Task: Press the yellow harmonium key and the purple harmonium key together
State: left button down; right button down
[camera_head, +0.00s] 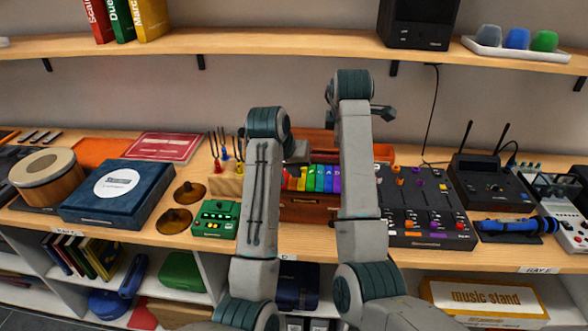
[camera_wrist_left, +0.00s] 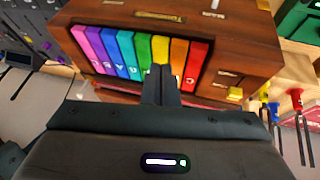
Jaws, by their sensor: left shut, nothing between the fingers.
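The harmonium (camera_head: 305,213) is a reddish-brown wooden box with a row of rainbow keys, partly hidden by my arms in the head view. The yellow key (camera_head: 301,184) stands between orange and green; it also shows in the left wrist view (camera_wrist_left: 160,48). The purple key (camera_head: 337,181) is beside my right arm; it also shows in the left wrist view (camera_wrist_left: 96,50). My left gripper (camera_wrist_left: 161,70) is shut and empty, its tips overlapping the near end of the yellow key; I cannot tell whether they touch.
A mixer (camera_head: 425,205) stands right of the harmonium. A green box (camera_head: 214,219) and a wooden block with tuning forks (camera_head: 226,180) stand left. A shelf (camera_head: 240,40) runs above the table. There is little free room around the harmonium.

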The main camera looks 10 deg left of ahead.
aim_at(301, 182)
pick_arm(q)
jog(key=shift+x, duration=1.65)
jog(key=shift+f, duration=0.3)
jog(key=shift+r, duration=0.65)
